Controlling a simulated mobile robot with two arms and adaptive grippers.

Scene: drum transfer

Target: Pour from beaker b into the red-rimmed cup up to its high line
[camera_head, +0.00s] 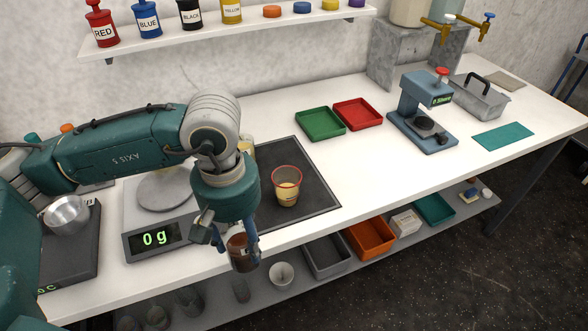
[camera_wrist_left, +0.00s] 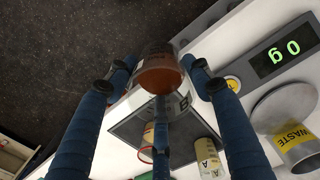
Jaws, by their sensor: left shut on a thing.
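My left gripper (camera_head: 238,236) is shut on a clear beaker with red-brown liquid (camera_head: 243,252). In the left wrist view this beaker (camera_wrist_left: 160,76) sits between the fingers and carries a letter B. It is in front of the table's front edge, left of and nearer than the cup; its exact tilt is hard to tell. The red-rimmed cup (camera_head: 286,188) stands upright on a dark mat (camera_head: 318,195) and holds some yellowish contents; its lines are too small to read. The cup (camera_wrist_left: 147,142) is partly hidden by a finger in the wrist view. My right gripper is not in view.
A scale (camera_head: 155,240) reading 0 g stands left of the mat. A beaker marked A (camera_wrist_left: 208,158) and a yellow-banded WASTE container (camera_wrist_left: 297,140) stand nearby. Green (camera_head: 320,123) and red (camera_head: 357,113) trays lie behind.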

